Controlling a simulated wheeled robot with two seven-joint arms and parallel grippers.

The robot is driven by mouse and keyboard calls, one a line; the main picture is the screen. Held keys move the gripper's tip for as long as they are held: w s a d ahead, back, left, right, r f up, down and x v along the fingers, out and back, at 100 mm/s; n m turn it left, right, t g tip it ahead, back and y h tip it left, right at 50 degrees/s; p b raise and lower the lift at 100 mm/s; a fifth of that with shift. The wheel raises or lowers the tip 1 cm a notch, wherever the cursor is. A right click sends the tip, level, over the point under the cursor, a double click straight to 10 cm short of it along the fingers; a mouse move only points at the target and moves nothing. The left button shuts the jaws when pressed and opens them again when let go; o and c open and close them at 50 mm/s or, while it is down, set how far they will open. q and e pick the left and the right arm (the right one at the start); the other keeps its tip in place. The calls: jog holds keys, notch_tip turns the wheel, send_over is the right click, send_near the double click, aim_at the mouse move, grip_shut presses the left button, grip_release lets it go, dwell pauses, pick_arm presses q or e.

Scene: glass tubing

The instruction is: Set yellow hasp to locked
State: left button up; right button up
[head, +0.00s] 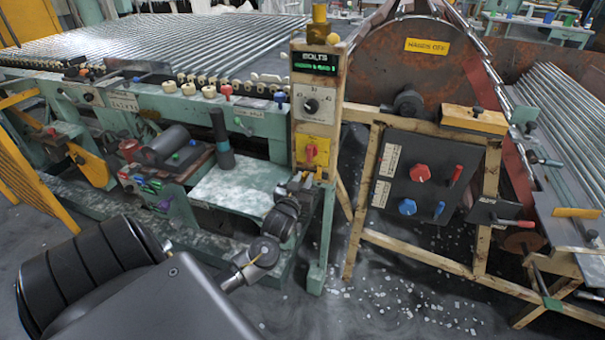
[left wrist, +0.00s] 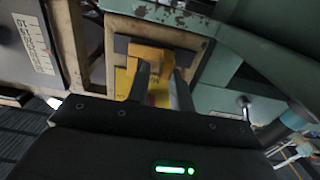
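The yellow hasp (left wrist: 150,54) shows in the left wrist view as a blocky yellow piece on a dark plate fixed to the beige post. My left gripper (left wrist: 158,80) has its two fingers apart and pointing at the hasp, with yellow showing between them. I cannot tell whether the fingertips touch it. In the head view my left gripper (head: 301,183) is at the lower front of the control post, just below a yellow switch plate (head: 300,151) with a red handle. The gripper seems to hide the hasp there. My right gripper is out of view.
The control post (head: 331,100) carries a lit display and a dial. To its right is a dark panel (head: 420,180) with red and blue knobs.

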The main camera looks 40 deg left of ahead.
pick_arm(q)
jog(key=shift+o, duration=1.1)
jog(key=shift+d, duration=0.1)
jog(key=v, duration=1)
jog(key=shift+s, duration=0.4)
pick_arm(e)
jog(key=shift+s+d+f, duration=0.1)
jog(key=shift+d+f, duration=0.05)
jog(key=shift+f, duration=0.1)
